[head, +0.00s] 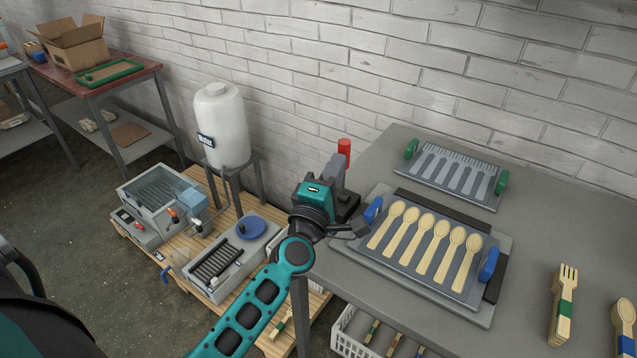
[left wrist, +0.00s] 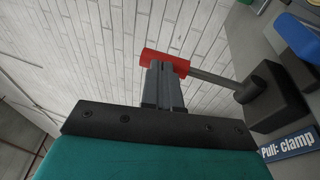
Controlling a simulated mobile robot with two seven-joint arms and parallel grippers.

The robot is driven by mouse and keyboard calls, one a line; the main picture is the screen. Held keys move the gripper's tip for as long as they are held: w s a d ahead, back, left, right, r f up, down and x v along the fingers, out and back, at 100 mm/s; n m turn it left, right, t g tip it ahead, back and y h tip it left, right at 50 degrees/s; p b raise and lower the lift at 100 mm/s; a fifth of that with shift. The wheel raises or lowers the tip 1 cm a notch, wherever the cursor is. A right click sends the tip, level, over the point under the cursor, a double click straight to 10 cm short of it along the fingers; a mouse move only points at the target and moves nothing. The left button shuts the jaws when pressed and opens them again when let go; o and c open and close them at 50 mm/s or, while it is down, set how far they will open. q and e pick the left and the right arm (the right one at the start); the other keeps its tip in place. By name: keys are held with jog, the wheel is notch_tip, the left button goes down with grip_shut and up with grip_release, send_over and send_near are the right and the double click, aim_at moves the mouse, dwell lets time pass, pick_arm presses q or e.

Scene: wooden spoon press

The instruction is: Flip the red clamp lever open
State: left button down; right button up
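The red clamp lever handle (head: 344,148) stands up at the back left edge of the grey table. In the left wrist view the red handle (left wrist: 163,62) sits on a grey rod that runs to a dark pivot block (left wrist: 272,97). My left gripper (head: 337,172) is right at the handle. In the left wrist view its fingers (left wrist: 166,70) lie close together, with their tips overlapping the handle in the picture. The handle does not appear between them, and I cannot tell whether they touch it. My right gripper is not in view.
A label reading "Pull: clamp" (left wrist: 289,144) is beside the block. The press plate with wooden spoons (head: 432,243) lies right of my left gripper, with a ridged plate (head: 455,172) behind it. The brick wall (head: 420,60) is close behind. A white water tank (head: 221,120) stands left.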

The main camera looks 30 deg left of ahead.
pick_arm(q)
jog(key=f+x, duration=0.1)
jog(key=x, duration=0.5)
jog(key=shift+w+d+r, duration=0.25)
jog(key=shift+w+d, duration=0.2)
jog(key=shift+d, duration=0.2)
jog(key=shift+r, duration=0.1)
jog(key=b+v, duration=0.1)
jog(key=v, duration=1.2)
jog(key=shift+d, duration=0.1)
